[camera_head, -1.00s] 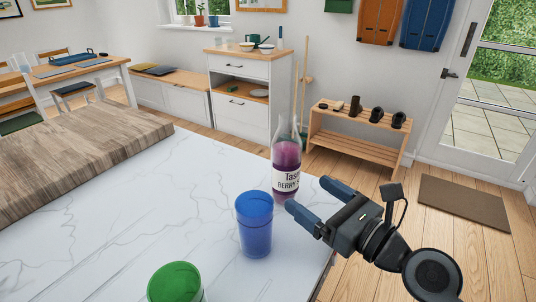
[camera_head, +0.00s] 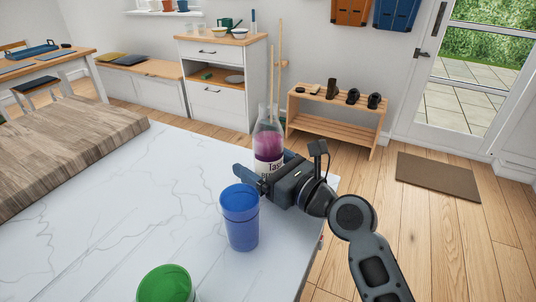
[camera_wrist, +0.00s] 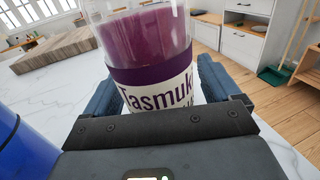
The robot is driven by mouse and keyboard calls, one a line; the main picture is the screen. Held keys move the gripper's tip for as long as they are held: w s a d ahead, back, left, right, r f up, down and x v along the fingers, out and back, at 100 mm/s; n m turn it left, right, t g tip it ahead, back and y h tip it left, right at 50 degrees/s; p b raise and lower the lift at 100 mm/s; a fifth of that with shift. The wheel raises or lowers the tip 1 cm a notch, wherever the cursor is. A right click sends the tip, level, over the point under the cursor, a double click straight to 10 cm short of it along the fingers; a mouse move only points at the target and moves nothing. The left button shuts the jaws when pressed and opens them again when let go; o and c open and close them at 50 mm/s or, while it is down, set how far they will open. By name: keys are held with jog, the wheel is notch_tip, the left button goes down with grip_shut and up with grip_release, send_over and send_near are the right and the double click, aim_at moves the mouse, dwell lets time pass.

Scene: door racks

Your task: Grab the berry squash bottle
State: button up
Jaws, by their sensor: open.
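The berry squash bottle (camera_head: 268,145) is clear with purple liquid and a white and purple label. It stands upright on the white marble counter. My gripper (camera_head: 262,171) is open, with its blue fingers around the lower part of the bottle. In the wrist view the bottle (camera_wrist: 148,45) stands between the two fingers of my gripper (camera_wrist: 158,88), and its label partly reads "Tasmuk". The bottle's base is hidden behind my gripper.
A blue cup (camera_head: 240,222) stands close in front of my gripper, and also shows at the wrist view's left edge (camera_wrist: 22,150). A green cup (camera_head: 166,284) is nearer the front. A wooden board (camera_head: 62,150) lies on the left. The counter's right edge is close to my gripper.

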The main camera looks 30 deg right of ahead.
aim_at(262, 144)
jog(key=c, duration=1.3)
jog(key=shift+r, duration=0.2)
jog(key=shift+r+p, duration=0.65)
jog(key=shift+r, duration=1.4)
jog(key=s+d+r, duration=0.6)
jog(key=s, duration=0.3)
jog(key=shift+s+d+r, duration=0.2)
jog(key=shift+s+r, duration=0.05)
jog(key=shift+s, duration=0.05)
